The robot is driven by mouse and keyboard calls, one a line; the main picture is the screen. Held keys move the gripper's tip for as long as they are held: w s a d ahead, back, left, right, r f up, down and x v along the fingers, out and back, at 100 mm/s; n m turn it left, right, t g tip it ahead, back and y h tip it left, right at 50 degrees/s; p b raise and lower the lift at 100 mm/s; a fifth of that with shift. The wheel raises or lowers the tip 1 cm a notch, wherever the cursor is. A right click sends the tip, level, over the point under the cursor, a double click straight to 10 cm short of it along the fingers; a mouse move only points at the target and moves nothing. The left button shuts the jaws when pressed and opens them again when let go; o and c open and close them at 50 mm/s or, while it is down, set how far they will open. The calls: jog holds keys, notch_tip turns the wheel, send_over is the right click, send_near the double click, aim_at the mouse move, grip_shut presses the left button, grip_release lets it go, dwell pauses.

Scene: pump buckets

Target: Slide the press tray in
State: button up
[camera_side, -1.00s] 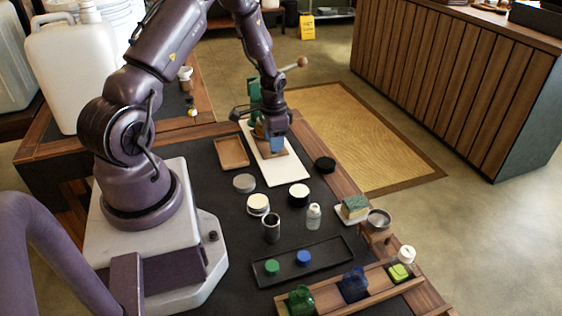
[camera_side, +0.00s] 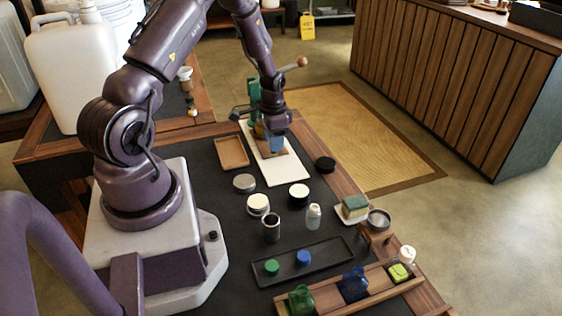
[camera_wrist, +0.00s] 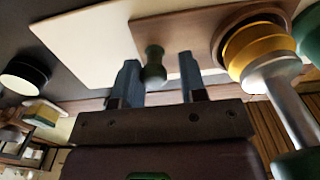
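The press tray is a brown wooden slab (camera_wrist: 185,22) on a white board (camera_side: 284,171). A dark green knob (camera_wrist: 154,66) stands at its near edge in the wrist view. My gripper (camera_wrist: 158,74) is open, with one blue finger on each side of the knob and gaps visible between. In the side view my gripper (camera_side: 276,146) is low over the tray and hides most of it. The green press (camera_side: 253,93) stands behind, with a wooden ball (camera_side: 302,62) on its lever. A yellow round piece (camera_wrist: 252,50) sits at the tray's right in the wrist view.
A shallow wooden tray (camera_side: 218,152) lies left of the board. Several jars, a sponge (camera_side: 355,204) and a black tray (camera_side: 330,259) with green and blue caps stand nearer the camera.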

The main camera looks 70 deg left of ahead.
jog(key=shift+d+r, duration=0.2)
jog(key=shift+r, duration=3.35)
jog(key=shift+s+d+n, duration=0.1)
jog(key=shift+s+n, duration=0.05)
jog(key=shift+n, duration=0.25)
jog(key=s+d+r+t, duration=0.2)
jog(key=s+d+r, duration=0.1)
jog(key=d+r, duration=0.5)
jog(key=s+d+r+t, duration=0.1)
jog(key=s+d+r, duration=0.3)
jog(key=d+r, duration=0.4)
jog(key=s+d+r+t, duration=0.2)
jog(key=s+d+r, duration=0.2)
jog(key=d+r, duration=0.5)
jog(key=shift+d+m+t, duration=0.3)
jog(key=shift+d+m, duration=0.1)
jog(key=shift+d, duration=0.15)
